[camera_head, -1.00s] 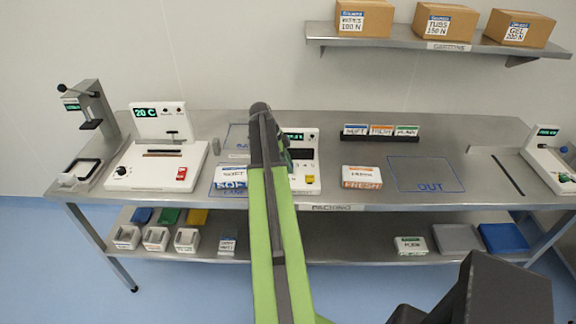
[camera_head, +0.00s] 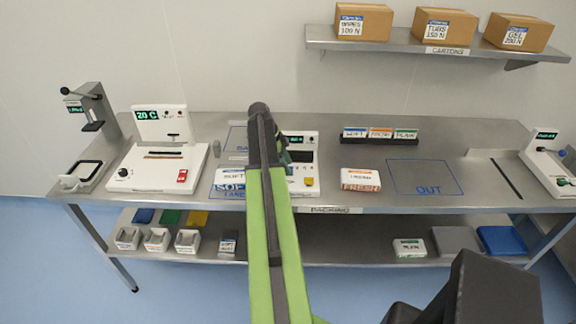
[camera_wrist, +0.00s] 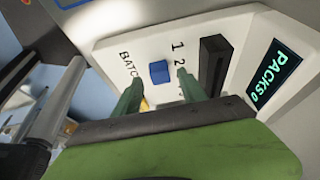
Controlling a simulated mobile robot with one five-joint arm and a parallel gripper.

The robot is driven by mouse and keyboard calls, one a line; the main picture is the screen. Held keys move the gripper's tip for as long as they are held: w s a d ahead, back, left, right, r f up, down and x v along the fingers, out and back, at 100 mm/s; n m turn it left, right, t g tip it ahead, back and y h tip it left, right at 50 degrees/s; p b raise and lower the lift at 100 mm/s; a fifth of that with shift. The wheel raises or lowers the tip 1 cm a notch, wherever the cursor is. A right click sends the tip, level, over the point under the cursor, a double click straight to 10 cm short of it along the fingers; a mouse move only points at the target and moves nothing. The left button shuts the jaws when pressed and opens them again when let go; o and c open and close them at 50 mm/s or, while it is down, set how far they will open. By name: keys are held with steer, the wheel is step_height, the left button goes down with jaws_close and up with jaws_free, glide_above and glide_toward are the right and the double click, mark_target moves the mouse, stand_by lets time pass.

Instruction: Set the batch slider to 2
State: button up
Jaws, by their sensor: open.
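The batch slider is a small blue knob (camera_wrist: 158,72) on the sloped white panel of the packing machine (camera_wrist: 120,30) in the wrist view. The word BATCH is at its left, and the numerals 1 and 2 are at its right. Any lower numeral is hidden by a finger. My gripper (camera_wrist: 160,80) is open, its green fingertips on either side of the knob. I cannot tell whether they touch it, nor exactly which numeral the knob is level with. In the head view my arm hides part of the machine (camera_head: 303,182).
A dark slot and a PACKS 0 display (camera_wrist: 270,75) are right of the numerals. A yellow button (camera_head: 309,181) is on the machine. A sealer-like machine (camera_head: 155,165) stands left on the steel table; a FRESH pack (camera_head: 360,179) lies right. The OUT area (camera_head: 425,175) is clear.

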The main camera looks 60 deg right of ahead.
steer(key=p+v, duration=1.3)
steer(key=v, duration=0.3)
steer(key=shift+p, duration=0.4)
